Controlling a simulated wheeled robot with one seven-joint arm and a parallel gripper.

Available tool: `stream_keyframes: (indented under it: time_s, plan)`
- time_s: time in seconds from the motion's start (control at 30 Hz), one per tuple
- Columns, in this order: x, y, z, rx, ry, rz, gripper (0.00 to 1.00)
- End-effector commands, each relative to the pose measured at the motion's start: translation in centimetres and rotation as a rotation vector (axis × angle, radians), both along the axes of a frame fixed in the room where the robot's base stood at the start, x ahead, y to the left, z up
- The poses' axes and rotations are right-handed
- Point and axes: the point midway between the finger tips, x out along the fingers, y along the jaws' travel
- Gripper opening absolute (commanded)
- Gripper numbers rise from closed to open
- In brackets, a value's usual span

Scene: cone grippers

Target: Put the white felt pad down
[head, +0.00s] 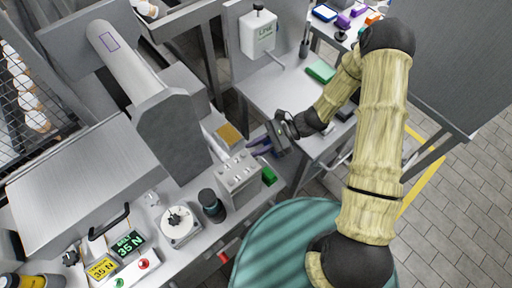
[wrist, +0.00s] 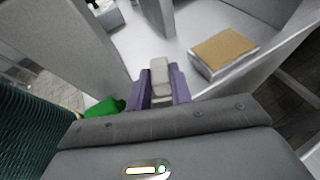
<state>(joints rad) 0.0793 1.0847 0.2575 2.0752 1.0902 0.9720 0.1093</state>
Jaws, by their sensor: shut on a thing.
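My gripper (head: 262,146) is at the end of the arm in the middle of the head view, over the edge of the metal bench. In the wrist view my gripper (wrist: 163,88) has purple fingers shut on a small whitish block, which I take to be the white felt pad (wrist: 159,75). The pad stands up between the fingertips, and its lower part is hidden by them. In the head view the pad is too small or hidden to make out. I cannot tell whether the pad touches any surface.
A tan-topped metal tray (wrist: 225,52) lies close to the right of the fingers; the head view shows its tan top (head: 229,133). A metal block with several studs (head: 239,180) and a green object (head: 269,175) are nearby. A grey table (head: 285,95) stands behind.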

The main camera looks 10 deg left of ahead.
Motion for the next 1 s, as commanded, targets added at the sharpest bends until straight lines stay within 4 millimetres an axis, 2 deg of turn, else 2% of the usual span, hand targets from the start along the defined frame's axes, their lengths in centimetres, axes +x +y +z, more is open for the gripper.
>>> stream_keyframes:
  time_s: [0.1, 0.43, 0.47, 0.57, 1.0]
  plan:
    - [-0.04, 0.01, -0.74, 0.0, 0.002, 0.001, 0.0]
    - [-0.02, 0.0, -1.05, 0.001, 0.0, 0.0, 0.0]
    - [-0.01, -0.01, -1.05, 0.0, 0.0, 0.0, 0.23]
    - [-0.01, -0.01, -0.97, 0.0, 0.0, 0.0, 0.43]
    - [0.28, -0.44, -0.53, 0.001, -0.002, -0.001, 0.43]
